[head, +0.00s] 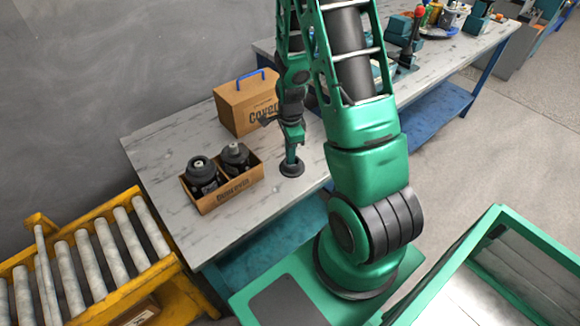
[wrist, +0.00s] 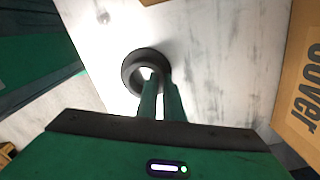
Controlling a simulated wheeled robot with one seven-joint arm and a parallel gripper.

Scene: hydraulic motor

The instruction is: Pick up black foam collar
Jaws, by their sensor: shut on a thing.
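The black foam collar (head: 291,169) is a dark ring at the front part of the grey worktable. It also shows in the wrist view (wrist: 130,75), where its open middle looks bright. My gripper (head: 291,160) points down at the collar. In the wrist view my two green fingers (wrist: 160,90) reach to the ring and are shut on its near right side. The fingertips are partly hidden by the ring. I cannot tell whether the collar touches the tabletop or is slightly above it.
An open cardboard box (head: 228,199) with two black motors stands left of my gripper. A closed cardboard box (head: 244,104) with a blue handle stands behind. A yellow roller conveyor (head: 95,262) adjoins the worktable (head: 160,150) at the left. Bare tabletop surrounds the collar.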

